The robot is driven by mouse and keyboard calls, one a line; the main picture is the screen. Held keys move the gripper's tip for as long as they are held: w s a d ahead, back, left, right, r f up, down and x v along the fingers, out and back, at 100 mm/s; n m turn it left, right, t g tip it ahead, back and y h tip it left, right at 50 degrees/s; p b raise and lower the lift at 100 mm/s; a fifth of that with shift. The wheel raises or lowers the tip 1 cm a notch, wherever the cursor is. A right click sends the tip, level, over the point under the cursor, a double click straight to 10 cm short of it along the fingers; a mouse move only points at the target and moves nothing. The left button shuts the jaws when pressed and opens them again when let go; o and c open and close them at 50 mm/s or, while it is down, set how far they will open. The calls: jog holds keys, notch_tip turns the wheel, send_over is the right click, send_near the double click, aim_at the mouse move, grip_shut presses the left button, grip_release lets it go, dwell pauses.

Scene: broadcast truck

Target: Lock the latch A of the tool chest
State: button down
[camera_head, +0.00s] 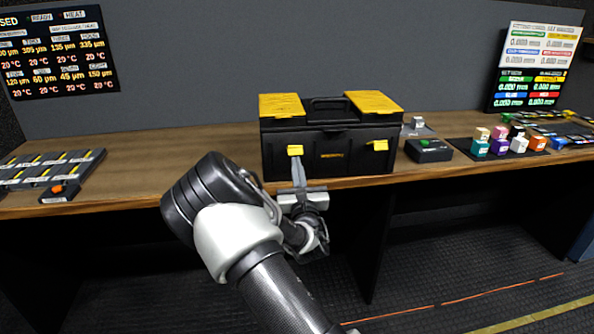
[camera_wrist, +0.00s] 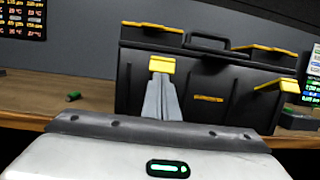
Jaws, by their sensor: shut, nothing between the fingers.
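The black tool chest (camera_head: 330,143) with yellow lid panels stands on the wooden bench, its lid down. Two yellow latches are on its front: a left latch (camera_head: 295,150) and a right latch (camera_head: 377,145). No letter is readable on either latch, so I cannot tell which is A. My gripper (camera_head: 298,163) is shut and empty, its fingers pointing up at the left latch from just below. In the wrist view the fingertips (camera_wrist: 160,80) overlap the lower edge of the left latch (camera_wrist: 162,65); I cannot tell if they touch. The right latch (camera_wrist: 295,86) juts outward there.
The wooden bench (camera_head: 150,160) has free room left of the chest. Small coloured blocks (camera_head: 500,142) are farther right. Battery-like modules (camera_head: 50,170) lie at the far left.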

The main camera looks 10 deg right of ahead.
jog(key=shift+r+g+p, duration=0.4)
jog(key=shift+p, duration=0.5)
jog(key=shift+r+p, duration=0.15)
jog(key=shift+p, duration=0.2)
